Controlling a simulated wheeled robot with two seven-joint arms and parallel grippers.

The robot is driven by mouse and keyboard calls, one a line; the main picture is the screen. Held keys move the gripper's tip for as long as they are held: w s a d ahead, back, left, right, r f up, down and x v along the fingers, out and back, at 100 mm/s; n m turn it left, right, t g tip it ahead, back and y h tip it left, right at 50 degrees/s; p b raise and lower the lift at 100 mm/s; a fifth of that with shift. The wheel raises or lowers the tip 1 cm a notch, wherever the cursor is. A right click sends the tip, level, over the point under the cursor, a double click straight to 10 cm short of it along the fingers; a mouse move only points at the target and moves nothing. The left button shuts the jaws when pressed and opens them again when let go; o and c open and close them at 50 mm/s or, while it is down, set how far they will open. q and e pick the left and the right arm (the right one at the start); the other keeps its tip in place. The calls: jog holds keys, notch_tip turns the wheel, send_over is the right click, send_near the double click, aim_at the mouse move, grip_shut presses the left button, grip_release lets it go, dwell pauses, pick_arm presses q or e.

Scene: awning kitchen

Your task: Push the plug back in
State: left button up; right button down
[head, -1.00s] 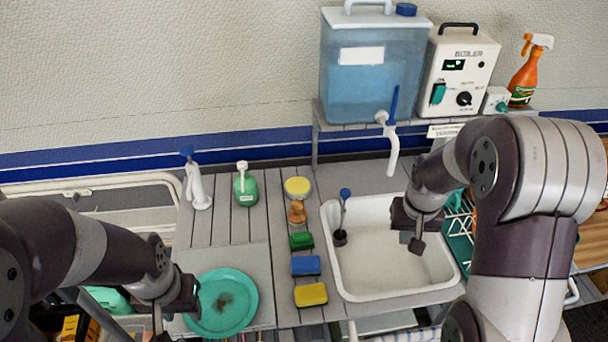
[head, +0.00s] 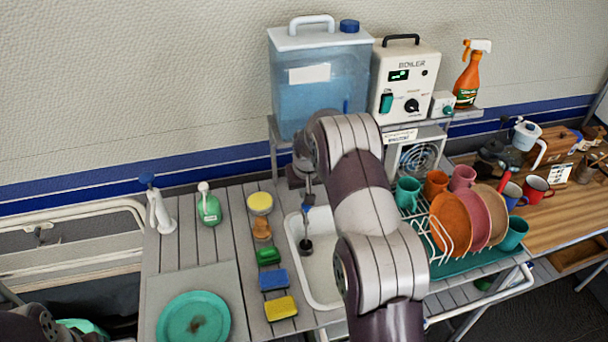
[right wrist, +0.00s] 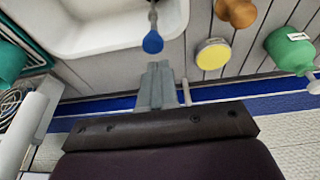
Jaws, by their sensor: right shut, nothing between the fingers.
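No plug is clearly recognisable in these views. My right gripper (head: 302,180) is at the sink's back edge, with the forearm in front of much of the sink (head: 322,285). In the right wrist view my right gripper (right wrist: 158,66) is shut and empty, its fingers pointing at the blue knob (right wrist: 152,42) of a thin stick, seemingly just short of it. That stick (head: 306,226) stands on a dark base at the sink's left side. A boiler (head: 404,80) with a small box (head: 443,104) beside it stands on the shelf. Only part of my left arm shows; its fingertips are out of frame.
A water tank (head: 318,90) stands behind my right arm; its tap is hidden. Sponges (head: 274,280) and a green bottle (head: 209,208) stand left of the sink. A dish rack (head: 450,240) with plates and mugs stands right of it. A teal plate (head: 180,318) lies front left.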

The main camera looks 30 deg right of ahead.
aim_at(305, 209)
notch_tip(305, 209, down, 3)
jog(key=shift+s+d+f+p, duration=0.1)
jog(key=shift+d+f+p, duration=0.05)
jog(key=shift+p, duration=0.25)
jog(key=shift+f, duration=0.1)
notch_tip(305, 209, down, 4)
jog(key=b, duration=0.3)
jog(key=shift+r, duration=0.25)
jog(key=shift+s, duration=0.1)
jog(key=shift+s+r, duration=0.1)
